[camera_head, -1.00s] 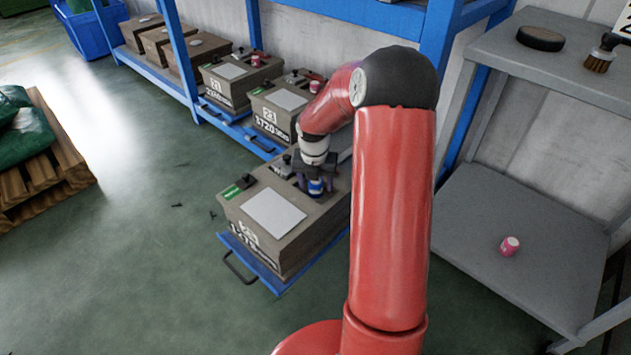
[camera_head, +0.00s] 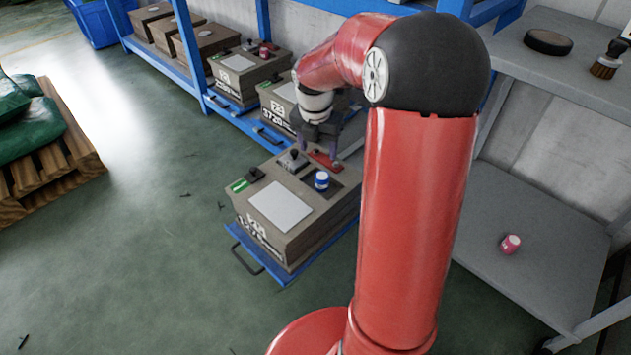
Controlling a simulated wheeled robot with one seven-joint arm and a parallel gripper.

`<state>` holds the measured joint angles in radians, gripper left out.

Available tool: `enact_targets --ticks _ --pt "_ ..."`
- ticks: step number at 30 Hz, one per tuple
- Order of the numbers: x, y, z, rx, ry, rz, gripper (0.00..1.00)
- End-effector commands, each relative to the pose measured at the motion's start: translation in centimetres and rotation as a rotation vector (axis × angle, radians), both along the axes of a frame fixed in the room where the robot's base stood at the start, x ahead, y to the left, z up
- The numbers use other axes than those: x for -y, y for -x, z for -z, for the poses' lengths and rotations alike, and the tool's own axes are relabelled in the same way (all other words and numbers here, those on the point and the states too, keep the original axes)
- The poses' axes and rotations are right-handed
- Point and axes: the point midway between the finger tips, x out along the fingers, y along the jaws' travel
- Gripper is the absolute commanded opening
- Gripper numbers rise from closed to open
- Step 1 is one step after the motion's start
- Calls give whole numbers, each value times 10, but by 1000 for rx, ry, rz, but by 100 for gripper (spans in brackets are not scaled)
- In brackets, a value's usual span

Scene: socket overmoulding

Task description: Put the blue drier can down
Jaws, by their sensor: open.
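The blue drier can (camera_head: 322,180), blue with a white band and a pale top, stands upright on the top of the front box-shaped mould (camera_head: 312,213), in a darker area at its right side. My gripper (camera_head: 320,155) is above and behind the can, apart from it. Its jaws are open, with nothing seen between them. Part of my arm hides the right end of the mould.
The mould sits on a blue pulled-out tray (camera_head: 262,262) with a handle. A red part and a small dark knob (camera_head: 292,160) are on its top. More moulds stand on the blue rack behind. A pink can (camera_head: 510,244) is on the grey shelf at right.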

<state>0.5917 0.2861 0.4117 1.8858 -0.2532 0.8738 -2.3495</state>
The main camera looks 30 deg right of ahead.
Motion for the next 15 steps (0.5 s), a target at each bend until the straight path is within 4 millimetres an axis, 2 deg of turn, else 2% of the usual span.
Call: enact_targets --ticks 1,6,10,15 --pt "-12 10 -16 30 9 96 59" --pt "-50 59 -61 164 -27 581 59" --pt "-75 102 -86 277 -120 966 59" --pt "-102 160 -105 380 -325 1463 59"
